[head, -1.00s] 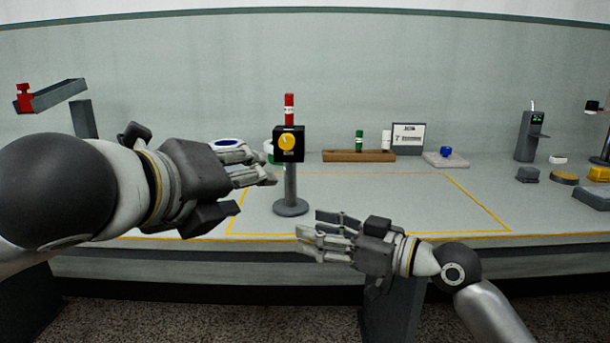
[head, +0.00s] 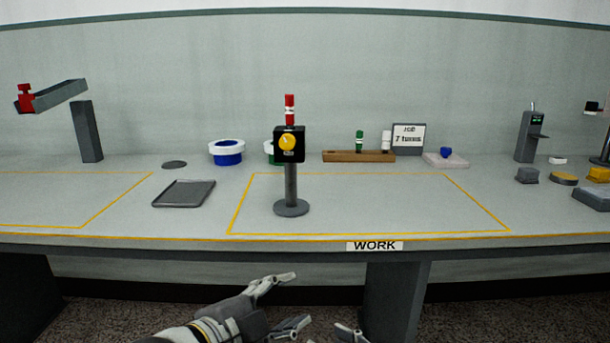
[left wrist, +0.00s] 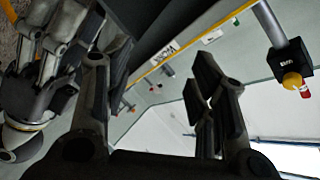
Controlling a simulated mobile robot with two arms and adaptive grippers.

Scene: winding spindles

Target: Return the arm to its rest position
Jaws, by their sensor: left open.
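My left gripper (head: 300,298) is low at the bottom of the head view, in front of the table's front edge and below the tabletop. Its fingers are apart, with nothing between them; they also frame the left wrist view (left wrist: 155,85). Only a fingertip piece of my right gripper (head: 346,333) shows at the bottom edge of the head view. It appears larger at the left of the left wrist view (left wrist: 60,65), close beside my left gripper, its opening unclear. The spindle stand (head: 289,180), with a yellow knob and a red-and-white spool on top, stands upright on the table.
The table (head: 340,220) has a yellow-outlined work area and a WORK label (head: 374,246). Floor space shows below the table.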

